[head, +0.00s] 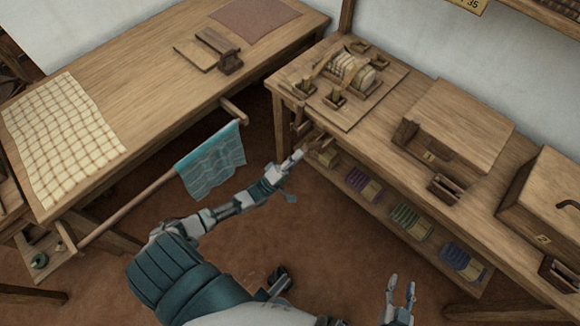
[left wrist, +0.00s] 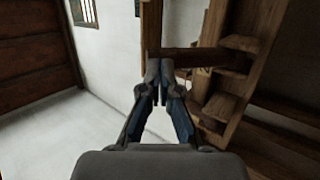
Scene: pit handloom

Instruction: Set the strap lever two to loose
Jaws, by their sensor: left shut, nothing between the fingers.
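My left gripper (head: 299,155) is shut and empty, at the left end of the right-hand bench. Small wooden lever-like pieces (head: 316,141) stick out from that end, close to its fingertips. No number or label shows on them, so I cannot tell which is strap lever two or how it is set. In the left wrist view the shut fingers (left wrist: 160,66) point at a horizontal wooden bar (left wrist: 195,57) beside an upright post; I cannot tell whether they touch. My right gripper (head: 401,283) is open and empty, low in the head view, away from the bench.
The right-hand bench (head: 385,125) carries a board with small blocks and two wooden boxes (head: 460,120). Its lower shelf (head: 400,237) holds coloured bundles. The left table (head: 150,90) holds a checked cloth; a blue cloth (head: 212,160) hangs on a rod near my left arm. Open floor lies between.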

